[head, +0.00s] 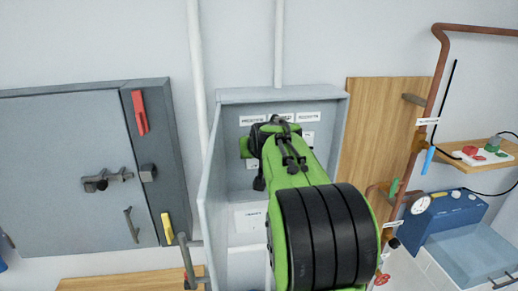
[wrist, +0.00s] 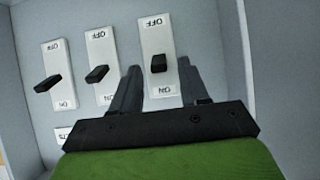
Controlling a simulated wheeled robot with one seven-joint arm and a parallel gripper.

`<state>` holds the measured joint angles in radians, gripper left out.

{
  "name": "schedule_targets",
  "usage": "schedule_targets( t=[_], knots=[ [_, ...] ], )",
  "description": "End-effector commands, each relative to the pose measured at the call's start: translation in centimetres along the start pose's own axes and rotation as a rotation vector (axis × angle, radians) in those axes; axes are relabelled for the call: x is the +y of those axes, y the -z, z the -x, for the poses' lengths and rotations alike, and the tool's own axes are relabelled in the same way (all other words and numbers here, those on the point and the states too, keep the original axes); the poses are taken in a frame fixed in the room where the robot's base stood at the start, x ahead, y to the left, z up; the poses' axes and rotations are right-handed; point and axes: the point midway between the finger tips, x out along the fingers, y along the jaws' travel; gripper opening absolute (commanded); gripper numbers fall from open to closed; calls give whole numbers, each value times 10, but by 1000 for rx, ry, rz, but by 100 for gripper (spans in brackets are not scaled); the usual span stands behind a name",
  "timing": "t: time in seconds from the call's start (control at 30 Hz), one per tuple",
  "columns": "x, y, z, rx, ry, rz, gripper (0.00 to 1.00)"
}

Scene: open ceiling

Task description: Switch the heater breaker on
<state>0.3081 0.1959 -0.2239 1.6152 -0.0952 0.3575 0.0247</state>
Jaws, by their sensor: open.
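The open grey breaker box (head: 225,97) is on the wall in the head view, with a row of labels at its top. I cannot read which label is the heater's; my arm covers part of the row. In the wrist view three white switch plates show upside down, marked OFF at the top and ON at the bottom. My gripper (wrist: 159,66) is open, its two fingers either side of the black lever (wrist: 158,62) on the rightmost plate (wrist: 156,35). Contact and the lever's exact position cannot be told. The middle lever (wrist: 97,74) and left lever (wrist: 48,83) stand clear of the fingers.
The box's open door (head: 213,190) stands out close to the left of my arm. A grey cabinet (head: 65,150) with a red handle (head: 140,112) is further left. A wooden panel (head: 370,125) and copper pipe (head: 440,75) are to the right.

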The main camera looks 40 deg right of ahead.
Motion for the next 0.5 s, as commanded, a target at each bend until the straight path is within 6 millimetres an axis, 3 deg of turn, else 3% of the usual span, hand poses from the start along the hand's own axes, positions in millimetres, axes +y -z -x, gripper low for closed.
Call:
schedule_targets(
  t=[0.3, 0.5],
  knots=[
    [0, -1, 88, 8, 2, -1, 45],
    [0, -1, 131, 5, 1, 0, 45]
  ],
)
